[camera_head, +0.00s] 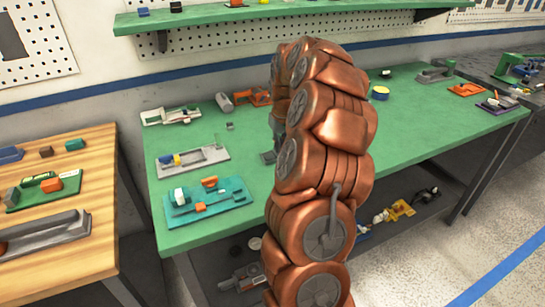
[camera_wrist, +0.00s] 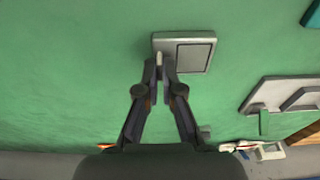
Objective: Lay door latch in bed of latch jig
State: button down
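In the wrist view a grey squarish plate with a recessed panel (camera_wrist: 197,53), which looks like the latch jig, lies on the green bench. My gripper (camera_wrist: 160,68) is at the plate's left end, its two fingertips close together on a small pale piece (camera_wrist: 160,59). This piece looks like the door latch; most of it is hidden by the fingers. I cannot tell whether it touches the plate. In the head view my copper-coloured arm hides most of my gripper, and a bit of the dark grey plate (camera_head: 267,158) shows left of the arm.
A grey fixture with yellow and blue parts (camera_head: 193,160) and a teal fixture (camera_head: 208,201) stand left on the green bench (camera_head: 245,180). An orange tool (camera_head: 258,97) and a small grey block (camera_head: 230,126) lie behind. Bare bench surrounds the plate.

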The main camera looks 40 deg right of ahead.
jog(key=shift+r+p, duration=0.55)
jog(key=shift+r, duration=2.95)
jog(key=shift+a, duration=0.1)
